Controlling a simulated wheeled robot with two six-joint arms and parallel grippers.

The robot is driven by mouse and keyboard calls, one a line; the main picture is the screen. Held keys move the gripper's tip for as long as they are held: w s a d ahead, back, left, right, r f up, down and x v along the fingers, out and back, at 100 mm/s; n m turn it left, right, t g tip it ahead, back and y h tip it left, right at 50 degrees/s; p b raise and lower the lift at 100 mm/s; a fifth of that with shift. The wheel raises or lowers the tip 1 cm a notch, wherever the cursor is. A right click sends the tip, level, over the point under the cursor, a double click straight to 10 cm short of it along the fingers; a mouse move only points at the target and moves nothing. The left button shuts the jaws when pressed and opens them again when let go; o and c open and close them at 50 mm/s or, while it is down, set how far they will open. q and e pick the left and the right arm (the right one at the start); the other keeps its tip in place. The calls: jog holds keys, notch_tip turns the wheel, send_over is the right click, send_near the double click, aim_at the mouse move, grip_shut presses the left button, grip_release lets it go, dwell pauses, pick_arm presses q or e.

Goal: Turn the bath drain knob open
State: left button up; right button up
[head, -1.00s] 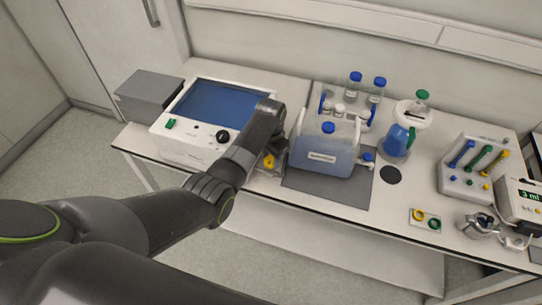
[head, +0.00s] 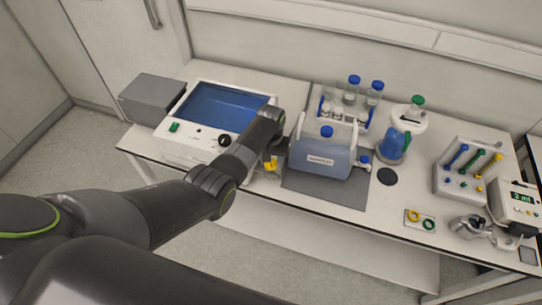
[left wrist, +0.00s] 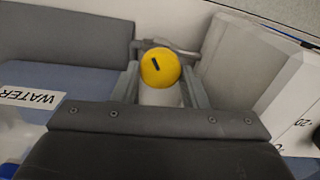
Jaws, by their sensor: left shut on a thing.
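The water bath (head: 185,150) is a white box with a blue basin, a black dial and a green switch. The yellow drain knob (head: 271,164) shows low at its right side, partly hidden by my left arm. In the left wrist view the round yellow knob (left wrist: 160,67) has a short, slanted black mark on its face. My left gripper (left wrist: 160,85) is shut on it, one finger on each side. In the head view the left gripper (head: 277,145) reaches down between the bath and the water jug. My right gripper is not in view.
A blue-filled water jug (head: 322,158) stands on a grey mat close to the right of my gripper. Bottles (head: 352,90), a wash bottle (head: 395,145) and a valve block (head: 468,168) stand farther right. A grey box (head: 150,95) is left of the bath.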

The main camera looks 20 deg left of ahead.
pick_arm(q)
jog(key=n+p, duration=0.1)
jog(key=n, duration=0.4)
jog(key=shift+a+r+n+p, duration=0.1)
jog(key=shift+n+p, duration=0.2)
jog(key=shift+p, duration=0.1)
jog(key=n+p, duration=0.1)
jog(key=n, duration=0.4)
jog(key=shift+n, duration=0.4)
jog(key=o, duration=1)
jog(key=shift+c, duration=0.2)
jog(key=shift+r, duration=0.2)
notch_tip(320, 180, up, 6)
jog(key=shift+f+p, duration=0.25)
jog(key=shift+p, duration=0.35)
notch_tip(320, 180, up, 11)
jog(key=b, duration=0.1)
jog(key=shift+r+b, duration=0.2)
jog(key=shift+b, duration=0.1)
